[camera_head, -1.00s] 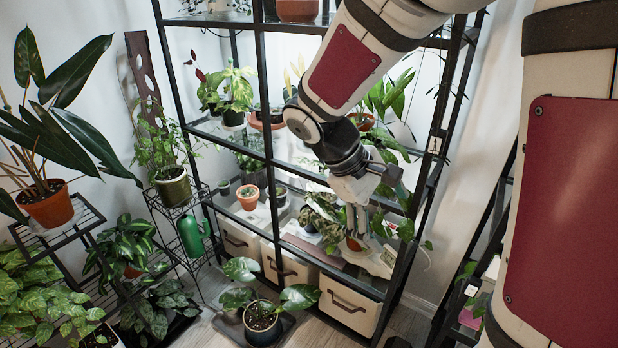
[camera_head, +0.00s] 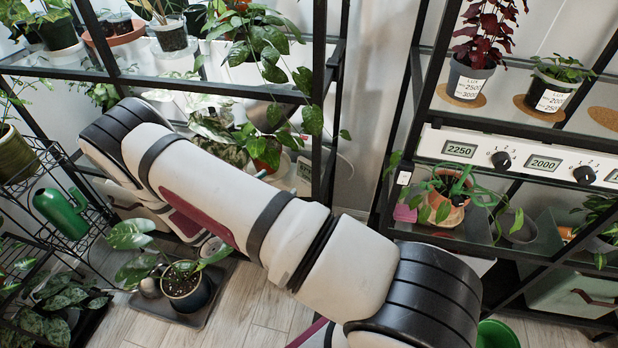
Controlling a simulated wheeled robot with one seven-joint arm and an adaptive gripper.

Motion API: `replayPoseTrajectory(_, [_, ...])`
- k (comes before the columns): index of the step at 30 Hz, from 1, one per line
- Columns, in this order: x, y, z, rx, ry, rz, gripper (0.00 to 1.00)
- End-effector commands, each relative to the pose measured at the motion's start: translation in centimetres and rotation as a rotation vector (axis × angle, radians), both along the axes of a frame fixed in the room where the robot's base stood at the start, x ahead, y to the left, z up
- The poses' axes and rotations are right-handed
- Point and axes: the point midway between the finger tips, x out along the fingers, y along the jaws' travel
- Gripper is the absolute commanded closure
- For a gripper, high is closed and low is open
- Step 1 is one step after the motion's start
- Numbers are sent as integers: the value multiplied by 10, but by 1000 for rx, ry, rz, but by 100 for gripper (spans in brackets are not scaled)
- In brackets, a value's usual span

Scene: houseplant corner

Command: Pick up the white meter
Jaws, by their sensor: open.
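A small white device with a display (camera_head: 306,172), which looks like the white meter, lies on the middle shelf of the left rack, near its right post. Only part of it shows, beside a terracotta pot with trailing leaves. My arm stretches across the picture in front of the left rack and covers part of that shelf. My gripper does not show in the current view, so its place relative to the meter cannot be seen.
The right rack holds a white panel with displays and knobs (camera_head: 521,158) and labelled pots (camera_head: 468,78). A potted plant on a dark tray (camera_head: 222,300) stands on the floor. A green watering can (camera_head: 62,213) sits at left. Wooden floor is bare at lower middle.

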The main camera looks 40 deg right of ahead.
Motion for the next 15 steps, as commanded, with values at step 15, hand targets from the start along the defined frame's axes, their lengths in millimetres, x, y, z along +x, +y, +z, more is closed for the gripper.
replayPoseTrajectory(15, [16, -57, -26, -36, 36, 48, 12])
